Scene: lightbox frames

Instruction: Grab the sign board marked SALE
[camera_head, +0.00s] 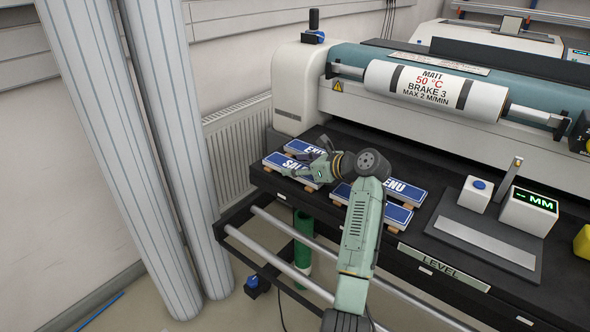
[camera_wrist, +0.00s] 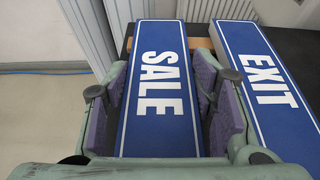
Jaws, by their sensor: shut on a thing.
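The blue SALE sign board (camera_wrist: 158,50) with white letters and a white border fills the middle of the wrist view. My gripper (camera_wrist: 160,100) has its purple-padded fingers on both long sides of this board and is shut on it. In the head view, the SALE board (camera_head: 292,167) lies at the left front of the black shelf, with my gripper (camera_head: 312,172) over it and hiding part of it. Whether the board is clear of its support I cannot tell.
The EXIT board (camera_wrist: 260,70) lies close to the right of the SALE board. The MENU board (camera_head: 405,190) and another blue board (camera_head: 392,211) lie to the right of my gripper. A machine with a white roller (camera_head: 435,90) stands behind. A grey plate (camera_head: 490,240) is further right.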

